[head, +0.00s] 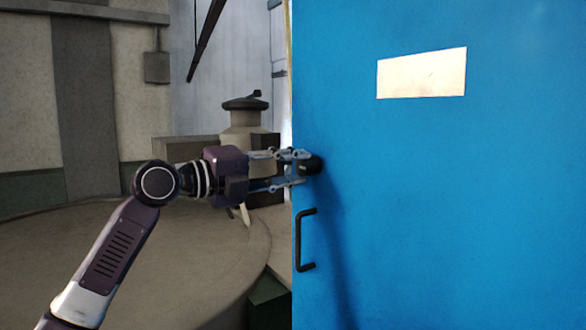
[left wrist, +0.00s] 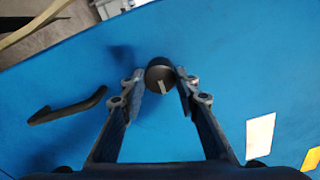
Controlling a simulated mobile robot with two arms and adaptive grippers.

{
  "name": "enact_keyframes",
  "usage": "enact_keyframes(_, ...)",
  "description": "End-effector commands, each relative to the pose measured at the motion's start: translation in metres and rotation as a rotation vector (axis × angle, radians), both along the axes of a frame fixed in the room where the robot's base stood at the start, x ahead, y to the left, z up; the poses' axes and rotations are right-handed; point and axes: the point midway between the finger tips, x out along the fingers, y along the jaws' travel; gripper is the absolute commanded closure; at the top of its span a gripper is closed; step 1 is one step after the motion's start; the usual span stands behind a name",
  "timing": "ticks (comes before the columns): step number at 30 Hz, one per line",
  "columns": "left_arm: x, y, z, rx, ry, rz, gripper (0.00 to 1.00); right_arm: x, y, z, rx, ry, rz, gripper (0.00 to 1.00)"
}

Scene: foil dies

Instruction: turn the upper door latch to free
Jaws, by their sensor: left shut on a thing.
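The upper door latch (head: 314,165) is a dark round knob near the left edge of the blue door (head: 440,210). In the left wrist view the latch (left wrist: 160,77) shows a small pale mark on its face. My left gripper (head: 302,168) reaches in from the left and is shut on the latch, with one finger on each side of it. It also shows in the left wrist view (left wrist: 161,88). The fingers hide part of the latch in the head view. My right gripper is not in view.
A black pull handle (head: 301,240) is fixed to the door below the latch. A pale blank plate (head: 422,72) is on the door's upper part. Left of the door stand a large round grey base (head: 130,265) and a grey capped post (head: 245,112).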

Motion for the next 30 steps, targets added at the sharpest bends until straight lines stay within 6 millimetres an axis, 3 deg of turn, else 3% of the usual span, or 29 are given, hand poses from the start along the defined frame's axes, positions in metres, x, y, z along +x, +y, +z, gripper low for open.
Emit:
enact_keyframes(1,0.0,0.0,-0.002,0.004,0.0,0.0,0.95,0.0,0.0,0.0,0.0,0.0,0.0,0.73)
enact_keyframes(2,0.0,0.0,-0.002,0.004,0.0,0.0,0.68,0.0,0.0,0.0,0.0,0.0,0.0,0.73)
enact_keyframes(6,0.0,0.0,-0.001,0.003,0.001,0.0,0.53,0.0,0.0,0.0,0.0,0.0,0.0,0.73)
enact_keyframes(17,-0.003,0.006,-0.001,0.001,0.001,0.002,0.53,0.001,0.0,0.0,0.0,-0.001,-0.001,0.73)
enact_keyframes(30,-0.052,0.074,-0.002,0.002,0.001,0.004,0.53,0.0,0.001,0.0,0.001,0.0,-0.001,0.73)
